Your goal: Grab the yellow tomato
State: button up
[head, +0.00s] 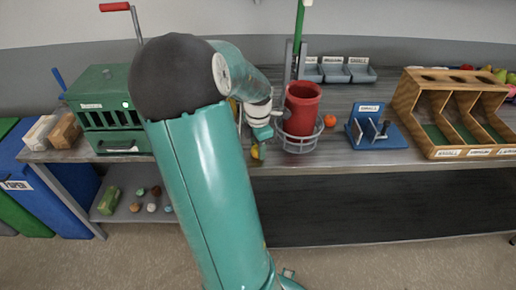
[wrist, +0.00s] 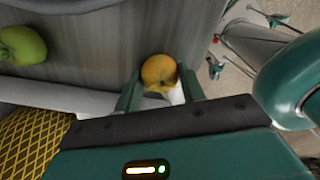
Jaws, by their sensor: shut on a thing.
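The yellow tomato (wrist: 159,71) is round and yellow-orange. In the wrist view it sits between the two fingers of my gripper (wrist: 160,90), which are shut on it. In the head view a small part of the yellow tomato (head: 255,152) shows near the table's front edge, below my gripper (head: 262,135). My arm hides much of that area. I cannot tell if the tomato touches the table.
A green fruit (wrist: 22,45) lies on the table in the wrist view. A red cup (head: 302,105) stands in a wire ring right of my gripper. An orange ball-like item (head: 330,121), a blue stand (head: 375,128) and a wooden divided rack (head: 452,110) are farther right.

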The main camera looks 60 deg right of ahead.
jog(key=shift+r, duration=0.45)
notch_tip(320, 180, up, 2)
jog(key=shift+r, duration=0.1)
jog(key=s+a+r, duration=0.7)
jog(key=s+r, duration=0.2)
jog(key=s, duration=0.2)
jog(key=shift+s+a+r, duration=0.3)
jog(key=shift+s, duration=0.1)
